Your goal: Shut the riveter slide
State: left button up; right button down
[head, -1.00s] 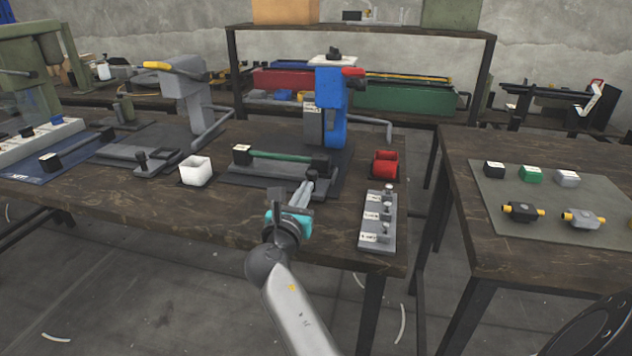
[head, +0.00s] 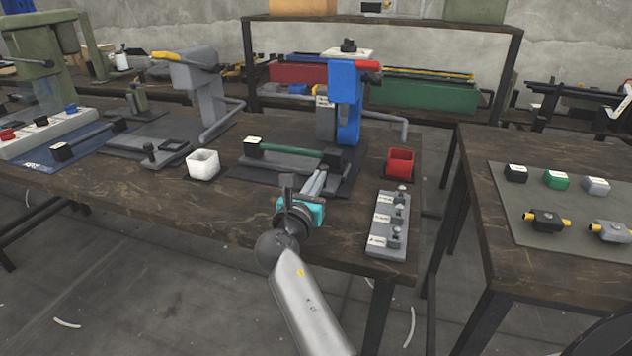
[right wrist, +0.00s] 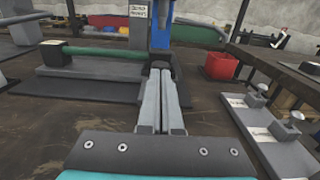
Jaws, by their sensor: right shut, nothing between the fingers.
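The blue riveter (head: 345,100) stands near the back right of the workbench. Its slide, a grey base with a green bar (head: 290,150) and black end blocks, lies in front of it. The slide also shows in the right wrist view (right wrist: 110,52). My right gripper (head: 321,176) is shut and empty, its fingers pointing away from me at the slide's right end, close to the black block (head: 334,158). I cannot tell whether they touch it. In the right wrist view, the fingers (right wrist: 161,78) lie together and hide part of that end. My left gripper is not in view.
A white bin (head: 203,165) stands left of the slide and a red bin (head: 400,163) right of it. A grey labelled rack with pegs (head: 388,228) lies at the front right. A grey press (head: 192,85) stands further left. A second table (head: 480,240) is at the right.

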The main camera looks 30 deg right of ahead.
aim_at(332, 155)
jog(key=x, duration=0.5)
jog(key=shift+r+p, duration=0.15)
jog(key=shift+p, duration=0.2)
jog(key=x, duration=0.4)
jog(key=shift+w+d, duration=0.25)
jog(key=shift+d, duration=0.25)
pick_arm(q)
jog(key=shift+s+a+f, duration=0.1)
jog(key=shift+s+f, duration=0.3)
pick_arm(e)
jog(key=shift+d+r, duration=0.1)
jog(key=shift+r, duration=0.15)
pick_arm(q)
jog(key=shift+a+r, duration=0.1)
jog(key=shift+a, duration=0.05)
